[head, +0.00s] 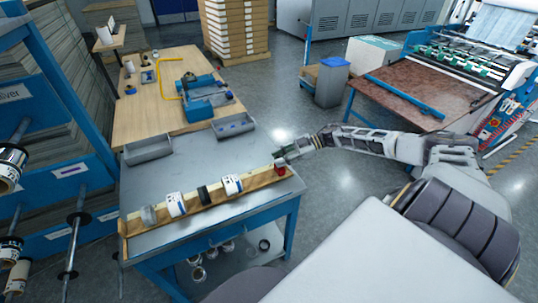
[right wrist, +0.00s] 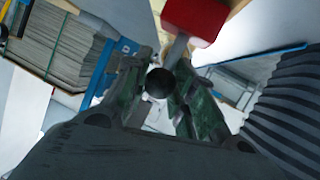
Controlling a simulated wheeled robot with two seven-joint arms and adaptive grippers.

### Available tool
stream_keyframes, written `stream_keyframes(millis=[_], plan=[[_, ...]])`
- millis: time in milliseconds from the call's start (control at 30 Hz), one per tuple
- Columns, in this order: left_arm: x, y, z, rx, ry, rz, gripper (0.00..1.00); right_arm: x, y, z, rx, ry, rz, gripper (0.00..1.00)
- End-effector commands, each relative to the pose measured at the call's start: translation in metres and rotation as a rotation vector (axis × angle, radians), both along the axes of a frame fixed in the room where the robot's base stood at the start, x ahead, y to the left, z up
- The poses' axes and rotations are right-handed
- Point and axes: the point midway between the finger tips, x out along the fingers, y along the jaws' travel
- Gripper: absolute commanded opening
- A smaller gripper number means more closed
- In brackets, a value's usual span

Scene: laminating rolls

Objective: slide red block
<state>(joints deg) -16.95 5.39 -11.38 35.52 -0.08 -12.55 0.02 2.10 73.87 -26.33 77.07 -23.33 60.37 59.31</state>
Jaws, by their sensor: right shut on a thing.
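The red block (head: 281,170) sits at the right end of a wooden trough (head: 213,211) on the grey-topped table. In the right wrist view the red block (right wrist: 196,18) is at the top, with a grey rod leading from it to a black ball knob (right wrist: 160,83). My right gripper (head: 284,160) reaches in from the right at the block. In the wrist view my right gripper (right wrist: 163,88) is shut on the knob, between its green-grey fingers. Several rolls, among them a white one (head: 233,185) and a black one (head: 204,195), stand in the trough left of the block, apart from it. My left gripper is not seen.
Two grey bins (head: 233,127) stand at the table's back edge. A wooden table (head: 140,105) with a blue device (head: 205,95) is behind. More rolls lie on the lower shelf (head: 235,262). A blue rack (head: 60,170) stands at the left. Floor right of the table is clear.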

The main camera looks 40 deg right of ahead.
Motion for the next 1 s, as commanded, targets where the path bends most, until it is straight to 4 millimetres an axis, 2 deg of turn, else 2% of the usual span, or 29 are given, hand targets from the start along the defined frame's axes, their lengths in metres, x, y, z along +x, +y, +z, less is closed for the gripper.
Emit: stream_keyframes(millis=[200, 567, 600, 733, 1000], plan=[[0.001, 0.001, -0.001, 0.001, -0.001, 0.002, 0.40, -0.003, -0.015, 0.000, 0.000, -0.002, -0.001, 0.00], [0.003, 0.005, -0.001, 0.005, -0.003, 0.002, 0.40, -0.003, -0.016, 0.001, 0.000, -0.002, -0.001, 0.00], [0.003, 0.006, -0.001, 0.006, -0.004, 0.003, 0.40, -0.003, -0.016, 0.001, 0.000, -0.002, -0.001, 0.31], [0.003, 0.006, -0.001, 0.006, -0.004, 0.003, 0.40, -0.003, -0.016, 0.000, 0.000, -0.001, -0.001, 0.47], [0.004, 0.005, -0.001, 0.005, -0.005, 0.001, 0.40, -0.003, -0.016, 0.000, 0.000, 0.000, -0.001, 0.49]])
